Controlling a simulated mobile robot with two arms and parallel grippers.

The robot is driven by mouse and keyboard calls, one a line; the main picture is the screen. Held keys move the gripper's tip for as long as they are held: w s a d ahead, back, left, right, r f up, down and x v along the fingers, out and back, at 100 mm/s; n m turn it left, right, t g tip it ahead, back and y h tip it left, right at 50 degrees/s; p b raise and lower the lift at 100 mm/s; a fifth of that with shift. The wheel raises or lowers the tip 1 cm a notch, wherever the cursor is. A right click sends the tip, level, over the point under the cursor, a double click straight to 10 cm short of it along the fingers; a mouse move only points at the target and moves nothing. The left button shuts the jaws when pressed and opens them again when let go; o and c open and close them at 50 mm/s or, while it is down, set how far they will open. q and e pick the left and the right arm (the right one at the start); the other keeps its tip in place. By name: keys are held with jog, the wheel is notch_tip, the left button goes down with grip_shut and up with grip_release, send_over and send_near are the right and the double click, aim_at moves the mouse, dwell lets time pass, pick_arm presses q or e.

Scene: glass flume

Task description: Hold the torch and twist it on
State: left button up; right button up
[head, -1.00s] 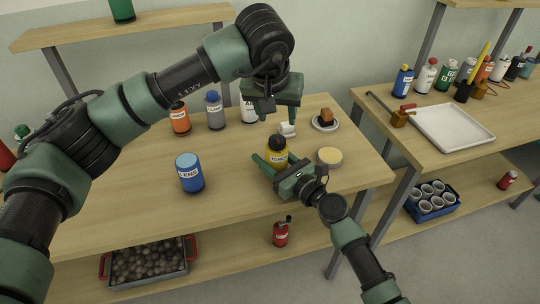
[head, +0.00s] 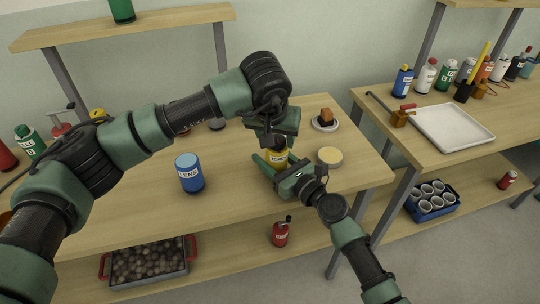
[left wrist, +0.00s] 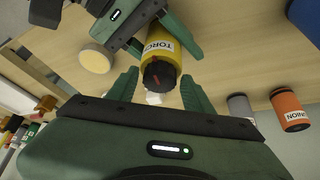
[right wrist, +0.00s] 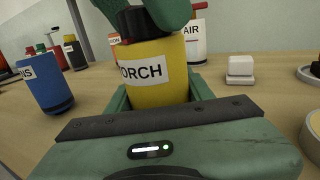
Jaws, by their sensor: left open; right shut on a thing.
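The torch (head: 278,159) is a yellow cylinder with a black top and a white label, standing upright on the table. My right gripper (head: 270,168) is shut around its yellow body; the right wrist view shows the torch (right wrist: 158,78) between the fingers. My left gripper (head: 272,138) is above the torch, pointing down, with its fingers open. In the left wrist view the black cap (left wrist: 159,76), with a red mark, lies just beyond and between the left fingertips (left wrist: 158,84). In the right wrist view a left finger covers part of the cap.
A blue LENS bottle (head: 190,173) stands left of the torch and a round pale-topped tin (head: 330,157) close to its right. A small plate with an orange-brown block (head: 325,121) is behind. A white block (right wrist: 240,68) stands nearby. The table's front is clear.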

pick_arm(q)
jog(key=c, duration=0.8)
jog(key=shift+a+m+h, duration=0.15)
jog(key=shift+m+h, duration=0.25)
jog(key=shift+m, duration=0.4)
jog(key=m+h, duration=0.1)
jog(key=m, duration=0.2)
jog(key=shift+w+g, duration=0.1)
jog(key=shift+g, duration=0.3)
jog(key=o, duration=0.8)
